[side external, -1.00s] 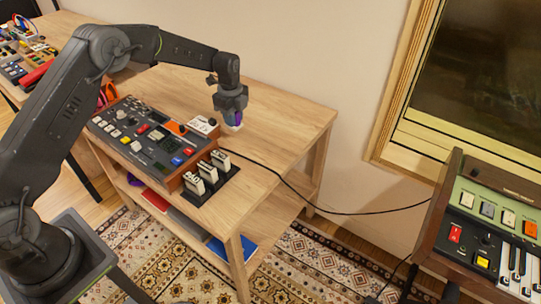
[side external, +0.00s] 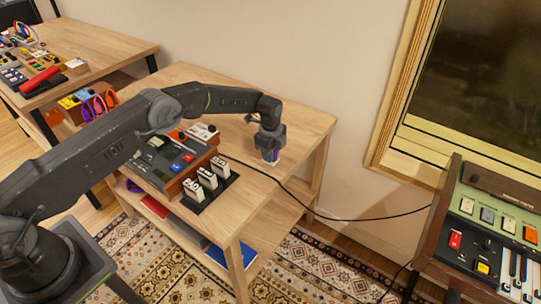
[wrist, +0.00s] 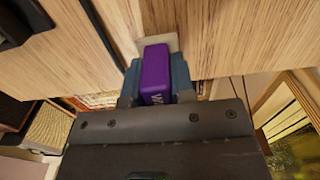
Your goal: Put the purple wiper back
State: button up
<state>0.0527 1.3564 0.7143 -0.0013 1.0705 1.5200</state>
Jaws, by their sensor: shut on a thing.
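The purple wiper (wrist: 155,72) is a small purple block with white lettering and a pale flat edge at its far end. My gripper (wrist: 157,85) is shut on it, one finger on each side, in the wrist view. In the side external view my gripper (side external: 270,158) points down over the right part of the wooden table (side external: 298,118), right of the control box. Only a little of the purple wiper (side external: 271,155) shows there between the fingers. I cannot tell whether its pale lower edge touches the tabletop.
The control box (side external: 160,165) with buttons stands left of my gripper. A black rack (side external: 215,192) with several white labelled pieces stands at its near right side. A black cable (side external: 300,200) runs off the table to the right. The tabletop's back right is clear.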

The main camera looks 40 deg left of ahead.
jog(key=shift+f, duration=0.55)
jog(key=shift+f, duration=0.1)
jog(key=o, duration=0.9)
notch_tip(320, 180, up, 12)
jog(key=shift+r, duration=0.2)
